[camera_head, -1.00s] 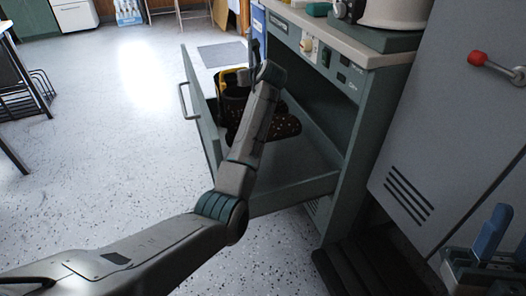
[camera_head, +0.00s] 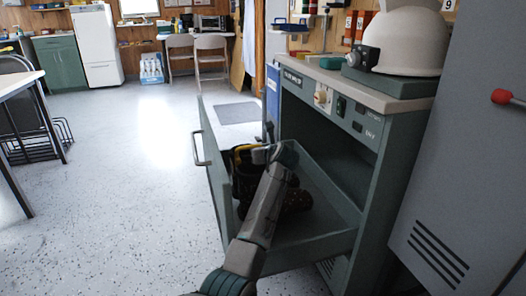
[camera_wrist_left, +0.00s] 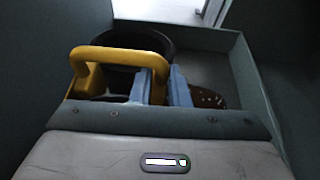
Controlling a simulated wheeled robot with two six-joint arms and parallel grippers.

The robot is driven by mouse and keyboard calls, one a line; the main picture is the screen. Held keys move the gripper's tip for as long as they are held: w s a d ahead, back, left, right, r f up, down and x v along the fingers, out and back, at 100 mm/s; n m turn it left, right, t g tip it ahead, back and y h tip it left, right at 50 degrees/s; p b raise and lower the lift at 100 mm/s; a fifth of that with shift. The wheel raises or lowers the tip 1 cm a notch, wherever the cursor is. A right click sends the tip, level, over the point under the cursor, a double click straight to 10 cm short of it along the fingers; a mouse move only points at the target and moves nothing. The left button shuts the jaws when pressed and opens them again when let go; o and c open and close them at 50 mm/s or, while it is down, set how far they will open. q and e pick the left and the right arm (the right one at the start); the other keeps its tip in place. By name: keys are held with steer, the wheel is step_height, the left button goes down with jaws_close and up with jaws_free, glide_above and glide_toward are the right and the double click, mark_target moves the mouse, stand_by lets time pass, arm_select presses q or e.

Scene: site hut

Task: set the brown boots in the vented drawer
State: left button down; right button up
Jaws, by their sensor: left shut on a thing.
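The brown boots (camera_head: 297,198) are in the open green drawer (camera_head: 213,173), with dark shafts and a speckled brown foot part. The wrist view shows a dark boot opening (camera_wrist_left: 150,40), a yellow handle (camera_wrist_left: 108,53) on it and a bit of speckled brown (camera_wrist_left: 208,97). My left gripper (camera_head: 262,153) reaches down into the drawer; its blue fingers (camera_wrist_left: 160,87) are shut on the yellow handle. My left arm hides part of the boots, and I cannot tell whether they touch the drawer floor. My right gripper is out of view.
The drawer sticks out from a green cabinet (camera_head: 375,150) with a white helmet-like object (camera_head: 412,40) on top. A grey vented locker (camera_head: 455,170) stands at the right. A table (camera_head: 15,82) and wire rack stand at left. The floor between is open.

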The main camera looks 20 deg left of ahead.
arm_select(q)
step_height(320, 180, down, 4)
steer(key=shift+r+b, duration=0.1)
steer(key=shift+b, duration=0.7)
steer(key=c, duration=1.4)
jaws_free()
